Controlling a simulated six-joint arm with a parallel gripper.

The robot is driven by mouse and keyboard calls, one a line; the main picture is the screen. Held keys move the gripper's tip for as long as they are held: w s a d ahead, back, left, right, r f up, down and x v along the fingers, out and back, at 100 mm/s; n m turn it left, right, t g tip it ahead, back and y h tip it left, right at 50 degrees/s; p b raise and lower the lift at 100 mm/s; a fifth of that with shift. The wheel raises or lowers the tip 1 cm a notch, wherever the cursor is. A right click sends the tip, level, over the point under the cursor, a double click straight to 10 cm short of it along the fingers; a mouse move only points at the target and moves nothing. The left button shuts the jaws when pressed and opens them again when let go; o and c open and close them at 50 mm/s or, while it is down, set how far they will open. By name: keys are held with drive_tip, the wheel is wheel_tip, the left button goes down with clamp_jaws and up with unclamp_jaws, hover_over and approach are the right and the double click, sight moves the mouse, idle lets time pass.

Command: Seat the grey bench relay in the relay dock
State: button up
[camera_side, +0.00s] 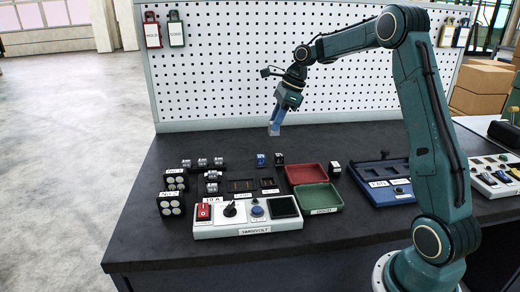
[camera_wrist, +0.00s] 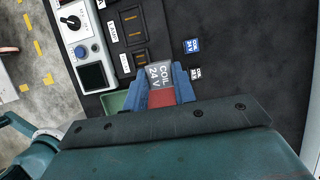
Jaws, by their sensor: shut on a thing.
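My gripper (camera_side: 277,120) is shut on the grey bench relay (camera_side: 274,130), well above the bench. In the wrist view the relay (camera_wrist: 160,73) shows a grey face marked "COIL 24 V" between the blue fingers (camera_wrist: 161,90). A dark slotted panel (camera_side: 242,186), likely the relay dock, lies flat on the bench behind the console, below and left of my gripper. In the wrist view the panel (camera_wrist: 134,36) shows several slots at the upper left of the relay, apart from it. The relay's underside is hidden.
A red tray (camera_side: 305,174) and green tray (camera_side: 318,198) lie right of the panel.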

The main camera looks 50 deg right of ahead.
drive_tip(key=s+a+f, duration=0.2)
drive_tip(key=a+f, duration=0.1)
drive_tip(key=a, duration=0.3)
drive_tip(key=shift+s, duration=0.2)
drive_tip(key=shift+f, duration=0.15)
drive_tip(key=shift+f, duration=4.95)
drive_tip(key=shift+f, duration=0.3)
drive_tip(key=o, duration=1.1)
drive_tip(key=shift+c, duration=0.2)
drive_tip(key=v, duration=1.3)
drive_tip(key=shift+r, duration=0.4)
